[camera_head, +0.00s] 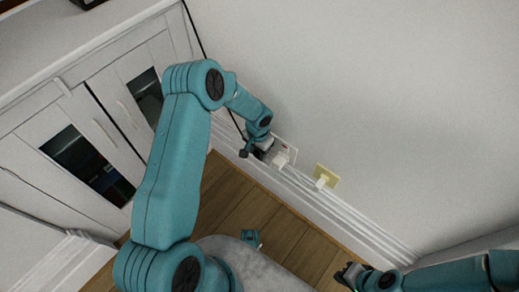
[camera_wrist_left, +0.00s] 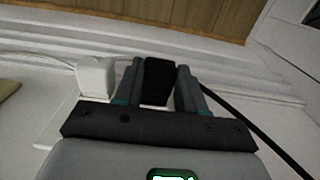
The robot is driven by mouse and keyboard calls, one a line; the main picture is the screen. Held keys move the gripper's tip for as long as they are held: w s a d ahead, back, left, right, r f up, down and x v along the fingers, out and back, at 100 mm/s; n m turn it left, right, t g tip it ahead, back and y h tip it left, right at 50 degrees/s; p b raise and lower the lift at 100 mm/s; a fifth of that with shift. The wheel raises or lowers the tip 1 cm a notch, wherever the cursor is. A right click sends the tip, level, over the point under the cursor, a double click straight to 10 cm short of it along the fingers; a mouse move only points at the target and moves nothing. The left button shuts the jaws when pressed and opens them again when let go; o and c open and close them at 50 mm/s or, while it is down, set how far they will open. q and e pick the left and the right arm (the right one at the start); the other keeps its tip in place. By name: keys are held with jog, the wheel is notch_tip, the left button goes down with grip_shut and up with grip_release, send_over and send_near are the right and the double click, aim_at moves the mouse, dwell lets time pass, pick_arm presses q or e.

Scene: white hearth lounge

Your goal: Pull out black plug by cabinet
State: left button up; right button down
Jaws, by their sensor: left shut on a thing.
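The black plug (camera_wrist_left: 158,80) sits between the two fingers of my left gripper (camera_wrist_left: 158,74) in the left wrist view. The fingers are shut on it from both sides. A black cord (camera_wrist_left: 255,128) runs from near the plug to the lower right. In the head view, my left gripper (camera_head: 256,150) is at the wall outlet beside the cabinet (camera_head: 95,105), and it hides the black plug there. Whether the plug is still seated in the outlet plate (camera_wrist_left: 52,128) cannot be told. My right gripper (camera_head: 350,277) is at the lower right, apart from the wall; its fingers are small and dark.
A white plug (camera_head: 279,160) is right beside my left gripper; it also shows in the left wrist view (camera_wrist_left: 96,77). A yellowish outlet with a white plug (camera_head: 325,178) is further right. White baseboard and wooden floor (camera_head: 285,222) run below. The wall above is bare.

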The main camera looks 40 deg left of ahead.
pick_arm(q)
jog(key=shift+s+a+b, duration=0.15)
jog(key=shift+s+b, duration=0.4)
jog(key=shift+s, duration=1.25)
